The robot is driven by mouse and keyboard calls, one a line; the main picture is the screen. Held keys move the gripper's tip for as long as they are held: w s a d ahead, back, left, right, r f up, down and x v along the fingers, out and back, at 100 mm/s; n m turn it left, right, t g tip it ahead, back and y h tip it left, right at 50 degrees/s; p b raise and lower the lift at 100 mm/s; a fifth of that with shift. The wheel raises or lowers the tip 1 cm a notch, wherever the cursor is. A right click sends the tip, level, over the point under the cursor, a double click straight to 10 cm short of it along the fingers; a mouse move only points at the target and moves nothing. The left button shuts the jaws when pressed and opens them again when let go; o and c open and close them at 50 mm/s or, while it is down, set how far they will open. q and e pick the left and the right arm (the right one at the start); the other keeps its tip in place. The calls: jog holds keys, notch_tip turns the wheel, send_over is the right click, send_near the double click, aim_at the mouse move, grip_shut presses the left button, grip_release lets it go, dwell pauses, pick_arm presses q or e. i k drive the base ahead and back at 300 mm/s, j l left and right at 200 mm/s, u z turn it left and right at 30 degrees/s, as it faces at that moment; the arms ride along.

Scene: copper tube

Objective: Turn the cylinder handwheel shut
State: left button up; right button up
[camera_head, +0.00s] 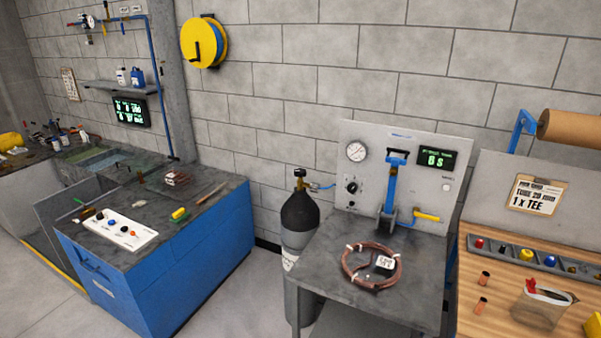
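A gas cylinder (298,235) with a dark upper body and a lighter lower body stands upright on the floor, between the blue bench and the grey test bench. Its handwheel (299,173) sits on top of a brass valve, and a blue hose (322,187) runs from the valve toward the panel on the right. The wheel is small here, and I cannot tell whether it is open or shut. Neither of my grippers shows in the head view.
The test bench (417,259) carries a coil of copper tube (350,278), a gauge (356,152), a blue lever clamp (391,190) and a green display (436,158). The blue bench (165,285) is left, a wooden workbench (490,318) right. Floor is clear before the cylinder.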

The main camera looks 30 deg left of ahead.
aim_at(299, 173)
jog(key=i+j+z, duration=0.1)
jog(key=j, duration=0.2)
jog(key=i+j+z, duration=0.1)
jog(key=i+j, duration=0.25)
jog(key=j, duration=0.3)
jog(key=i+j+z, duration=0.15)
jog(key=j, duration=0.2)
